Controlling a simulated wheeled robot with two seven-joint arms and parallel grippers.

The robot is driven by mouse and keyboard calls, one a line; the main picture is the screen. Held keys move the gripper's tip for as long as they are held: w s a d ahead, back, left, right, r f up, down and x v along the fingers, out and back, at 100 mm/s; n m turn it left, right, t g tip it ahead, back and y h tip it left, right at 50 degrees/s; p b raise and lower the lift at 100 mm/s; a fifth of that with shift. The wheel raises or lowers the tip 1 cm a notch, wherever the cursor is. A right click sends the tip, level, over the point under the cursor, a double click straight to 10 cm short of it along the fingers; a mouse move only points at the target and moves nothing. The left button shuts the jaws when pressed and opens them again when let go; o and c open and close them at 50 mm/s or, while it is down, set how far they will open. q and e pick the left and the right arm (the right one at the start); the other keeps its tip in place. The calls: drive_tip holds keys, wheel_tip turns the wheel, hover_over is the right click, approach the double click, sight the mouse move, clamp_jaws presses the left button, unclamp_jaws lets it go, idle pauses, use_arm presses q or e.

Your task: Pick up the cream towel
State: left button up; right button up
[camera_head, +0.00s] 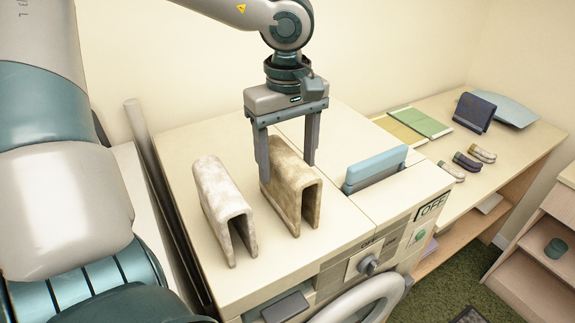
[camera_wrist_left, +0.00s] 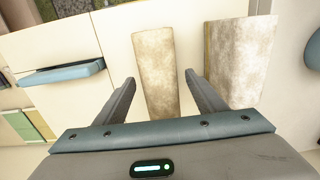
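Two folded towels stand like upside-down U shapes on the pale top of a washing machine. The beige-cream towel (camera_head: 301,200) is the right one in the head view. The paler, whitish towel (camera_head: 222,205) stands left of it, a gap apart. My left gripper (camera_head: 287,172) is open and points down over the beige-cream towel, one finger on each side of it. In the left wrist view, the beige-cream towel (camera_wrist_left: 156,65) lies between the open fingers, with a gap on both sides. The whitish towel (camera_wrist_left: 242,60) is to the right there. My right gripper is not in view.
The washing machine (camera_head: 185,150) has a blue drawer (camera_head: 375,168) at right and a round door (camera_head: 365,303) below. A wooden shelf table (camera_head: 540,140) beyond holds green sheets (camera_head: 424,124), a dark blue item (camera_head: 475,112) and small curved items.

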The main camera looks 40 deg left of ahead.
use_arm(q)
drive_tip(key=c, duration=1.5)
drive_tip(key=shift+r, duration=0.15)
